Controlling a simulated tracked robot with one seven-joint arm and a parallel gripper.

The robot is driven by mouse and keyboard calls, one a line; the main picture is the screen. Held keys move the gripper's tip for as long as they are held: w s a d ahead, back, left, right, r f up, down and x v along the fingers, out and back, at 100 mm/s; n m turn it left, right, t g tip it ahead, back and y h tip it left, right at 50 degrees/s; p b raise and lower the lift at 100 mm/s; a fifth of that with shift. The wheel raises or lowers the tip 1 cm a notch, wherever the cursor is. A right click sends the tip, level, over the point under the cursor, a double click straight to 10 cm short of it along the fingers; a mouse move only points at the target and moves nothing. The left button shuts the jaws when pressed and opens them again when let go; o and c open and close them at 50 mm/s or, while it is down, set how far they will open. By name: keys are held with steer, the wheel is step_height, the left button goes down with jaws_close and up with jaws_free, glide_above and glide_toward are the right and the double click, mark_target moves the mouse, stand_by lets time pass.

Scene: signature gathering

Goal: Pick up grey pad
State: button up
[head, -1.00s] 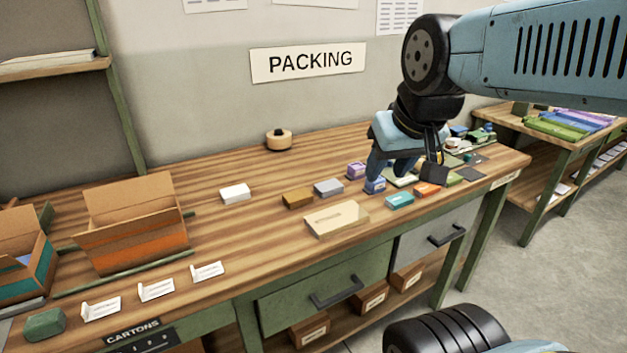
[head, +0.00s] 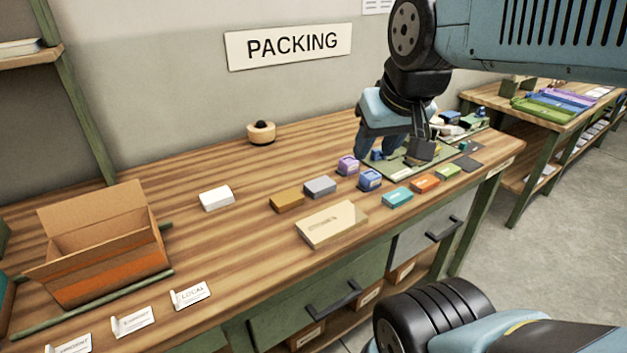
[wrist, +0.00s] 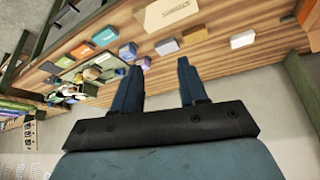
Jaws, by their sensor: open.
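The grey pad (head: 320,187) is a small block lying flat on the wooden packing table, between a brown block (head: 287,199) and a purple one (head: 348,166). In the wrist view the grey pad (wrist: 167,46) shows beyond my fingertips, apart from them. My gripper (head: 398,150) points down, open and empty, to the right of the grey pad and above the green mat area. In the wrist view my gripper (wrist: 158,68) shows two spread fingers with nothing between them.
A cream box (head: 331,225) lies in front of the grey pad. Blue (head: 369,180), teal (head: 397,197) and orange (head: 425,182) blocks sit to its right. A white block (head: 216,198) and an open carton (head: 100,245) stand left. The table behind the grey pad is clear.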

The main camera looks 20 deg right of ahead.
steer(key=shift+o, duration=1.4)
steer(key=shift+w, duration=0.15)
steer(key=shift+o, duration=0.8)
steer(key=shift+w+n, duration=0.4)
steer(key=o, duration=0.4)
steer(key=w+n, duration=0.1)
steer(key=w+n+g, duration=0.1)
steer(key=w, duration=0.1)
steer(key=w+a+n+h, duration=0.1)
steer(key=w+n, duration=0.1)
steer(key=shift+f, duration=0.35)
steer(key=shift+o, duration=0.4)
steer(key=w+a+f+n+g+h, duration=0.1)
steer(key=w+f+n, duration=0.1)
steer(key=w+n, duration=0.3)
steer(key=w, duration=0.2)
steer(key=shift+w+f+n+g, duration=0.3)
steer(key=shift+n, duration=0.1)
steer(key=n+g+h, duration=0.2)
steer(key=n, duration=0.8)
glide_above(319, 183)
steer(key=s+a, duration=0.2)
steer(key=a, duration=0.3)
step_height(319, 183, down, 9)
steer(key=shift+n, duration=0.5)
steer(key=x, duration=1.4)
steer(key=shift+w+f, duration=0.15)
steer(key=shift+w, duration=0.2)
